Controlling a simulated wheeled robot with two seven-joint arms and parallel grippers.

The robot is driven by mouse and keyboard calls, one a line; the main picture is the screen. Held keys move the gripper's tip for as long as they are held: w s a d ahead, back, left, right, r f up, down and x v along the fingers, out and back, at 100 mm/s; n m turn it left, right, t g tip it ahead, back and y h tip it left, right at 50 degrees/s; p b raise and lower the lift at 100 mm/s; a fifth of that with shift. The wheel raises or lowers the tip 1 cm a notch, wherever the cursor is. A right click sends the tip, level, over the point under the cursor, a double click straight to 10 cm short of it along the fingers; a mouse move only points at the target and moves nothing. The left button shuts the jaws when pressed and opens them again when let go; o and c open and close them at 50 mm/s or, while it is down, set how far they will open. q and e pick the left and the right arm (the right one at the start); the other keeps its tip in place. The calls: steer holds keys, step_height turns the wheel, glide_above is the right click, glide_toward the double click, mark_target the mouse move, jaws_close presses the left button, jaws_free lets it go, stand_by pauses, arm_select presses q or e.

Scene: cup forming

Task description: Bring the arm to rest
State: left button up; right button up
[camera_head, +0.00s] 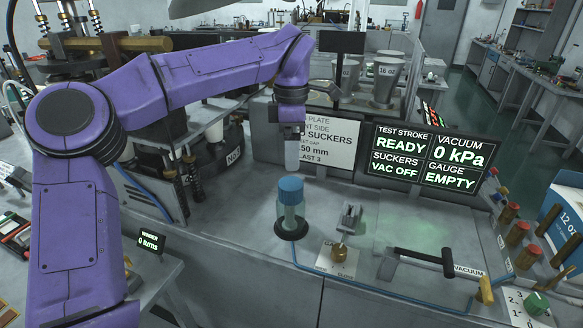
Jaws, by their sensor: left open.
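My purple left arm (190,77) rises from the lower left and reaches across to the middle of the view. Its wrist bends down, and my left gripper (291,158) points downward in front of the white sign. The gripper is open, and I see nothing held in it; its fingers show small and edge-on. It hangs above and behind a clear cylinder with a blue cap (290,190), which stands upright in a dark ring on the grey bench. The gripper looks apart from the cap. My right gripper is not in view.
A display (428,158) reads READY, VAC OFF, 0 kPa and EMPTY. A metal clamp-like part (348,217), a brass knob (339,253) and a black-handled lever (425,257) stand on the bench. Large cups (386,85) stand behind. The bench's left front (225,232) is bare.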

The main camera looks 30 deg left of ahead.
arm_select(q)
steer(key=shift+r, duration=0.35)
